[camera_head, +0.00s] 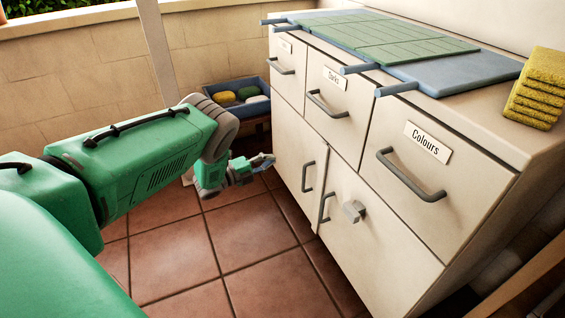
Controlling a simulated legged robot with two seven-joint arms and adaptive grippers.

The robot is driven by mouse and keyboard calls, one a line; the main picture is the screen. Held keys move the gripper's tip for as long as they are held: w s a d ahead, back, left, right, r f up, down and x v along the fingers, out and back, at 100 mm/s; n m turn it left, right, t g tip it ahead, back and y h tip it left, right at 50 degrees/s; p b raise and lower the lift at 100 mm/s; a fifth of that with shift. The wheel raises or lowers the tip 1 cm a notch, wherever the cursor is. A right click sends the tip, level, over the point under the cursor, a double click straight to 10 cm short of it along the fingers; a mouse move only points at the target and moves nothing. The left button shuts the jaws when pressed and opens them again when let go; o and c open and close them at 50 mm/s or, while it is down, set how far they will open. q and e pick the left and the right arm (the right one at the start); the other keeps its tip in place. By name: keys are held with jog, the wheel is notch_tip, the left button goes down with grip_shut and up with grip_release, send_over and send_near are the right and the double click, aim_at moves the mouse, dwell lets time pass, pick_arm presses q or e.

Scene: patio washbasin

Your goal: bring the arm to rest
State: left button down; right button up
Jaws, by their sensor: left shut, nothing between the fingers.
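My left arm comes in from the left, green with grey joints, and bends down at its wrist. My left gripper (262,162) is shut and empty. It hangs over the tiled floor, left of the cream cabinet (288,135), and points towards it. From this angle I cannot tell how wide the gap to the cabinet is. My right gripper is not in view.
The cabinet has drawers with grey handles, one labelled "Colours" (427,142), and doors below. A blue crate (238,107) stands behind my gripper. The floor (255,232) is clear.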

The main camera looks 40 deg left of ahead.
pick_arm(q)
jog(key=s+d+f+n+g+y, duration=0.2)
jog(key=s+d+f+n+g, duration=0.15)
jog(key=s+n, duration=0.3)
jog(key=s+d+f+n+g+y, duration=0.25)
jog(key=s+d+n, duration=0.25)
jog(key=s, duration=0.3)
jog(key=s+d+f+n+g+y, duration=0.2)
jog(key=s+d+f+n+g, duration=0.3)
jog(key=s, duration=0.3)
jog(key=s+d+r+n+g, duration=0.3)
jog(key=s, duration=0.7)
jog(key=s+d+r+n+g, duration=0.2)
jog(key=s+r+n, duration=0.15)
jog(key=s, duration=0.55)
notch_tip(320, 180, up, 12)
jog(key=m+p, duration=0.1)
jog(key=p, duration=1.1)
jog(key=shift+w+d+r+p, duration=0.15)
jog(key=shift+w+r+p, duration=0.05)
jog(key=shift+w+p, duration=0.1)
jog(key=shift+w+f, duration=0.1)
